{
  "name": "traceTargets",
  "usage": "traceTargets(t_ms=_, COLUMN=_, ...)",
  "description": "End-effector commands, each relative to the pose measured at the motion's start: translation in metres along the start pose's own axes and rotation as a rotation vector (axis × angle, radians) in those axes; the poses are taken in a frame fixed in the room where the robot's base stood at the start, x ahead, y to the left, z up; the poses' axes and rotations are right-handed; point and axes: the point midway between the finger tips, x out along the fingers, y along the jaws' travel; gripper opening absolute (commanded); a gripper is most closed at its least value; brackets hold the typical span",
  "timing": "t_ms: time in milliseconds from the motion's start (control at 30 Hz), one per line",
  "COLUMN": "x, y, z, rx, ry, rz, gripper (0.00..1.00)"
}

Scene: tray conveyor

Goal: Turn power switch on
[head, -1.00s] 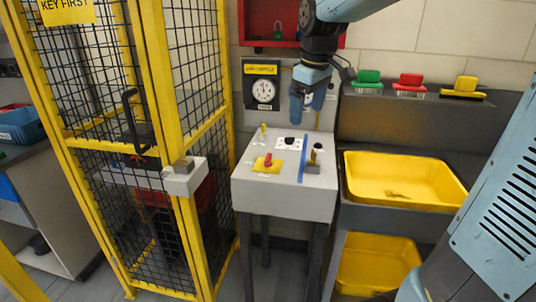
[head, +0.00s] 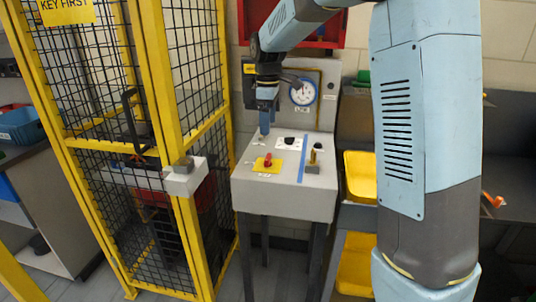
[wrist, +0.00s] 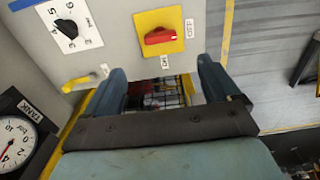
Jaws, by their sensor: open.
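A grey control box (head: 285,202) stands on legs in the middle of the head view. On its top is a red rotary knob on a yellow plate (head: 268,162); the knob shows large in the wrist view (wrist: 160,36). Near the back left corner a small yellow lever (wrist: 80,82) shows in the wrist view; my gripper hides it in the head view. I cannot read which control is marked as power. My gripper (head: 265,132) is open and empty above the back left of the box top. Its fingers (wrist: 162,76) point toward the box, just past the red knob's edge.
A black numbered selector (wrist: 66,28) and a blue strip (head: 302,158) are on the same box top. A yellow mesh cage (head: 165,120) is close on the left, yellow bins (head: 360,176) on the right.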

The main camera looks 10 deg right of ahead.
Motion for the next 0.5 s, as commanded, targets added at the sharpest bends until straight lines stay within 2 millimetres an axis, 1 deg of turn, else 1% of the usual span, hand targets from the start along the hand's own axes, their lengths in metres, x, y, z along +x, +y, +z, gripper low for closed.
traceTargets(t_ms=33, x=0.009, y=-0.001, z=0.0, rx=0.0, ry=-0.002, rz=-0.003, gripper=0.89)
traceTargets(t_ms=100, x=0.022, y=-0.001, z=0.0, rx=0.0, ry=-0.002, rz=-0.004, gripper=0.89)
traceTargets(t_ms=500, x=0.09, y=-0.001, z=0.0, rx=0.001, ry=-0.002, rz=-0.003, gripper=0.89)
